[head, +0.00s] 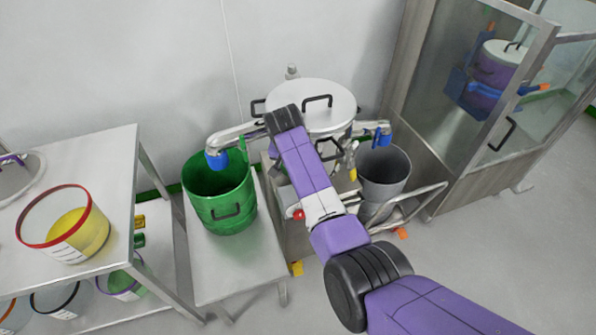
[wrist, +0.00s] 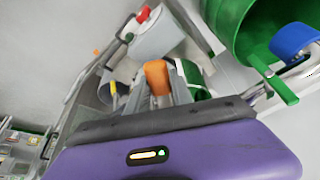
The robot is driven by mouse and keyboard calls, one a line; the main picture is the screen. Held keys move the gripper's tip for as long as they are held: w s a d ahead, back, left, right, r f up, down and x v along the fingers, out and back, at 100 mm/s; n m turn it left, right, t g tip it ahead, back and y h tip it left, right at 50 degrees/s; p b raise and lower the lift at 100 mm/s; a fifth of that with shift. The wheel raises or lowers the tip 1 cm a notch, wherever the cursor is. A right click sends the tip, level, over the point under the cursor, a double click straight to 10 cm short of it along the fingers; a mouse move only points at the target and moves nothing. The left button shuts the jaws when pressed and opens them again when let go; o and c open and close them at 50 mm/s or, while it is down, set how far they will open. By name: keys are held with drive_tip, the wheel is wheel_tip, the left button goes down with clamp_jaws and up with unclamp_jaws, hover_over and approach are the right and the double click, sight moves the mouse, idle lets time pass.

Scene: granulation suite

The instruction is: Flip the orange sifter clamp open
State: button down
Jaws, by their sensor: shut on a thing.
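The orange sifter clamp (wrist: 156,74) shows in the wrist view as a short orange tab, upright in the picture, just beyond the purple and black gripper body. My gripper (wrist: 165,90) is shut on it, with its grey fingers close around its lower part, which they partly hide. In the head view the sifter (head: 318,118) has a round pale lid with black handles and stands against the back wall. My arm reaches over its front there and hides the clamp and my fingertips.
A green bucket (head: 220,200) stands under the sifter's left blue-tipped outlet (head: 216,160). A grey bin (head: 384,175) stands under the right one (head: 384,136). A steel table (head: 125,185) with a yellow-filled tub (head: 66,228) is at left. A glazed cabinet (head: 455,120) stands at right.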

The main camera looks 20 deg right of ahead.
drive_tip(key=shift+w+r+g+y+b, duration=0.1)
drive_tip(key=shift+r+g+y+b, duration=0.65)
drive_tip(key=shift+g, duration=0.35)
drive_tip(key=shift+w+r, duration=0.1)
drive_tip(key=shift+r, duration=0.05)
drive_tip(key=shift+d, duration=0.15)
drive_tip(key=shift+w+d+r, duration=0.15)
drive_tip(key=c, duration=1.4)
unclamp_jaws()
drive_tip(key=shift+c, duration=0.2)
drive_tip(key=o, duration=0.3)
drive_tip(key=shift+d+f, duration=0.1)
drive_tip(key=shift+f, duration=0.2)
drive_tip(key=shift+a, duration=0.25)
drive_tip(key=shift+s+a+r, duration=0.1)
drive_tip(key=shift+s+r, duration=0.1)
drive_tip(key=shift+r, duration=1.1)
drive_tip(key=shift+s+a+r, duration=0.1)
drive_tip(key=shift+s+r, duration=0.1)
drive_tip(key=shift+r, duration=1.05)
drive_tip(key=shift+s+a+r, duration=0.1)
drive_tip(key=shift+s+r, duration=0.1)
drive_tip(key=shift+r, duration=1.1)
